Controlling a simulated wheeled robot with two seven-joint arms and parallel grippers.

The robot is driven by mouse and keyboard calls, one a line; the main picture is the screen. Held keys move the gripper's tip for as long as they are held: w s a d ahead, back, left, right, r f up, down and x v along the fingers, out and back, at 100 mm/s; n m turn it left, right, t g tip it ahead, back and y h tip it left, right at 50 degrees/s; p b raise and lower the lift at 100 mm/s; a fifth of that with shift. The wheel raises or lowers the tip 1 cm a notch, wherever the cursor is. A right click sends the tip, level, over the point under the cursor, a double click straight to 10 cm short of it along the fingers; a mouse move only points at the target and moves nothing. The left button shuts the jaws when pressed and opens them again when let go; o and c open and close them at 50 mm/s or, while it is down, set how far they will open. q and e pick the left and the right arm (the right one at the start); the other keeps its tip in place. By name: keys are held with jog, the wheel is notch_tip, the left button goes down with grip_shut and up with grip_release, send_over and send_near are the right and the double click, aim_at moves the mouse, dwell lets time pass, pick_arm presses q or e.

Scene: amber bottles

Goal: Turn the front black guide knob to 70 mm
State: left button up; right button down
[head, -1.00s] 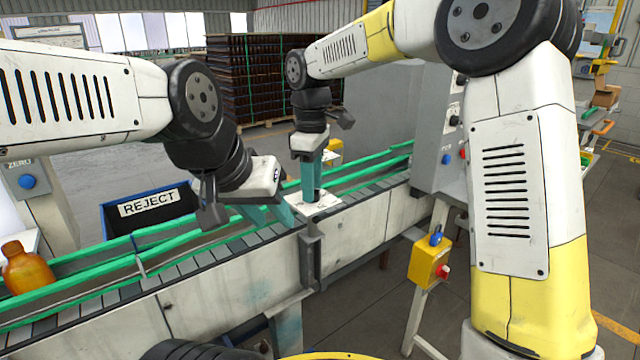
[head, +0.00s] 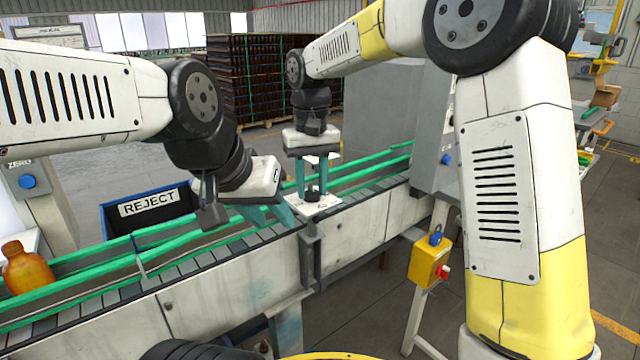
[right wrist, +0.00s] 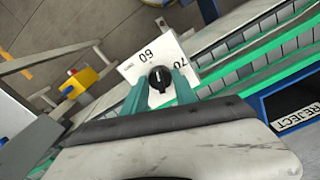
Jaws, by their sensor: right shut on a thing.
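The black guide knob (head: 313,194) sits on a white scale plate (head: 322,207) at the near side of the conveyor. In the right wrist view the knob (right wrist: 160,79) carries a pale mark pointing roughly up the picture, between the printed 60 and 70, seemingly nearer 60. My right gripper (head: 313,192) points down with its teal fingers shut on the knob, one on each side; the fingers also flank it in the right wrist view (right wrist: 160,90). My left gripper (head: 267,215) hangs over the conveyor left of the plate, its teal fingers apart with nothing seen between them.
Green guide rails (head: 150,235) run along the conveyor. An amber bottle (head: 27,270) stands at far left. A blue REJECT bin (head: 150,212) is behind the belt. A yellow switch box (head: 429,262) stands at the front right.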

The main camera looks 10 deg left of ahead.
aim_at(312, 188)
jog(key=m, duration=0.7)
jog(key=shift+w, duration=0.1)
jog(key=m, duration=0.6)
jog(key=shift+m, duration=0.3)
dwell(0.3)
jog(key=c, duration=1)
grip_release()
jog(key=shift+r, duration=0.1)
notch_tip(312, 188, up, 8)
jog(key=shift+f, duration=0.15)
